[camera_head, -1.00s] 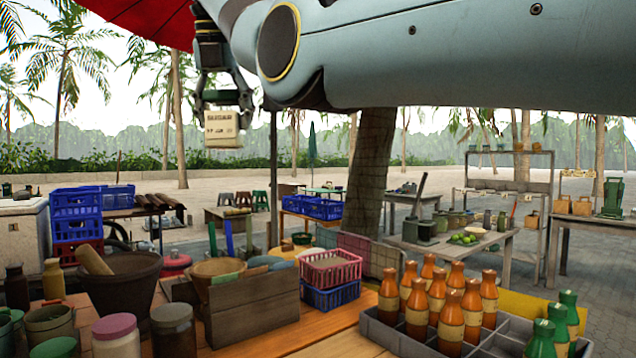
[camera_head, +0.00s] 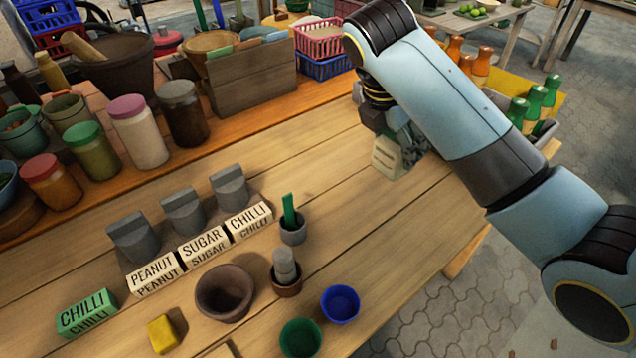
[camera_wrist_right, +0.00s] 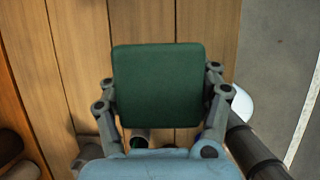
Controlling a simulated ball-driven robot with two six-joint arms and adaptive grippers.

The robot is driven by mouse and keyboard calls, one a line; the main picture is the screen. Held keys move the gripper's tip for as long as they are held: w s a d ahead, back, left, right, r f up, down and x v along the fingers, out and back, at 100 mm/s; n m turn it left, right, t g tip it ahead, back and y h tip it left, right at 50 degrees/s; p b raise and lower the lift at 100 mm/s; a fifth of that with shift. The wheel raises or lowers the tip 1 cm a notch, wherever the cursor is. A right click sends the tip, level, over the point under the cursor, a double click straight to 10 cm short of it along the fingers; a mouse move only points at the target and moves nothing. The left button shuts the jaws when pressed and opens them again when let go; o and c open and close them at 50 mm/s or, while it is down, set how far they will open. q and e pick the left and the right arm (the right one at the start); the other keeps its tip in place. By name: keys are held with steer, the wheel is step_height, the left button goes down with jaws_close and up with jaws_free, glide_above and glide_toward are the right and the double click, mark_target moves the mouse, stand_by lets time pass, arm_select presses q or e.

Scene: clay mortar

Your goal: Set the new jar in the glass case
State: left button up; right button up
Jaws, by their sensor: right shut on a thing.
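My right gripper (camera_head: 398,140) is shut on a squarish cream container (camera_head: 387,158) with a faced label, at the right end of the wooden table (camera_head: 335,165). In the right wrist view, a dark green square top (camera_wrist_right: 160,85) sits between the fingers of my right gripper (camera_wrist_right: 160,92). I cannot tell whether the container touches the tabletop. I cannot make out a glass case in these views. My left gripper is not in view.
Lidded jars (camera_head: 139,132) and a large brown mortar (camera_head: 112,75) stand at the back left. PEANUT, SUGAR and CHILLI signs (camera_head: 203,245), small pots (camera_head: 224,293) and a blue cup (camera_head: 341,303) stand at the front. Bottles (camera_head: 480,66) stand behind my arm. The table's middle is clear.

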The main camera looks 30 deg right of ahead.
steer(key=w+a+f, duration=0.1)
steer(key=w+f, duration=0.2)
steer(key=w+a+f+b, duration=0.1)
steer(key=w+f, duration=0.3)
steer(key=w+a+f+b, duration=0.1)
steer(key=w+a+f, duration=0.1)
steer(key=w+f, duration=0.1)
steer(key=shift+w+f, duration=0.25)
steer(key=shift+f, duration=0.3)
steer(key=shift+a, duration=0.1)
steer(key=o, duration=1.4)
steer(key=shift+o, duration=0.2)
